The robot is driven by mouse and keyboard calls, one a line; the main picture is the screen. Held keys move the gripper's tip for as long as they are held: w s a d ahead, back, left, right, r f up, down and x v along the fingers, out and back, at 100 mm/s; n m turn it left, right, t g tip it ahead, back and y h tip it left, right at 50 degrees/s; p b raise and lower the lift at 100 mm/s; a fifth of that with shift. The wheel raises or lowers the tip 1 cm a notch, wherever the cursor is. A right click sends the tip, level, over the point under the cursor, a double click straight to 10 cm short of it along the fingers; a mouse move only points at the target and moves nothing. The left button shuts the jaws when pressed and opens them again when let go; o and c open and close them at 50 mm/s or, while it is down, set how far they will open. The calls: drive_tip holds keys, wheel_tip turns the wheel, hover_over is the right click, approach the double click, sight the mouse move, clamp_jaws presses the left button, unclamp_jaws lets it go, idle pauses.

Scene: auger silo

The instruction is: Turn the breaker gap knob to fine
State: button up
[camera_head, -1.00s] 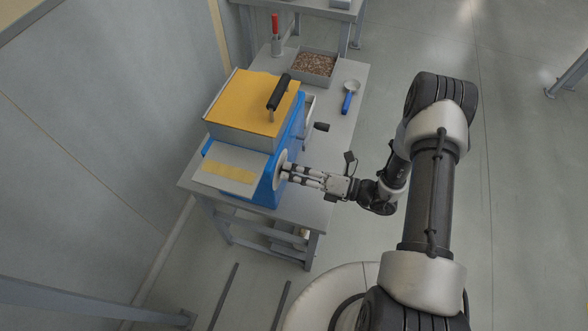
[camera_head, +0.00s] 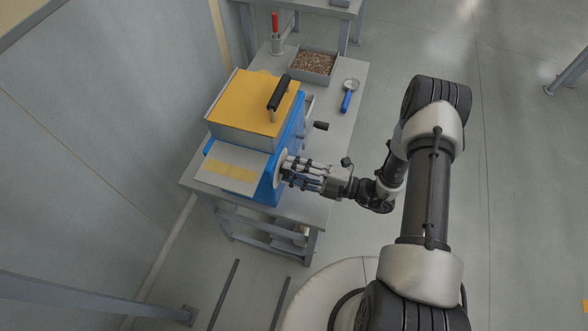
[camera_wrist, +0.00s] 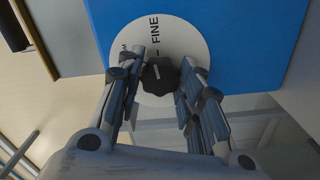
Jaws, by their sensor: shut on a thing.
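The breaker (camera_head: 262,184) is a blue machine with a yellow-topped hopper, standing on a grey table. On its side is a white round dial plate (camera_head: 279,172). In the wrist view the plate (camera_wrist: 183,38) carries the word FINE and part of another marking at its left. The black lobed gap knob (camera_wrist: 160,75) sits at the plate's centre, its white pointer line near a tick below FINE. My gripper (camera_wrist: 161,78) has its fingers on both sides of the knob and is shut on it. In the head view the gripper (camera_head: 287,171) hides most of the knob.
A black handle (camera_head: 279,92) stands above the hopper, and a dark crank grip (camera_head: 320,126) juts from the side near my wrist. A tray of brown pieces (camera_head: 313,62), a blue-handled scoop (camera_head: 347,95) and a red-handled tool (camera_head: 276,36) are on the table (camera_head: 328,145).

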drive_tip(key=shift+m, duration=0.7)
drive_tip(key=o, duration=1.1)
drive_tip(key=shift+c, duration=0.2)
drive_tip(key=shift+d, duration=0.1)
drive_tip(key=v, duration=1.2)
drive_tip(key=shift+r, duration=0.15)
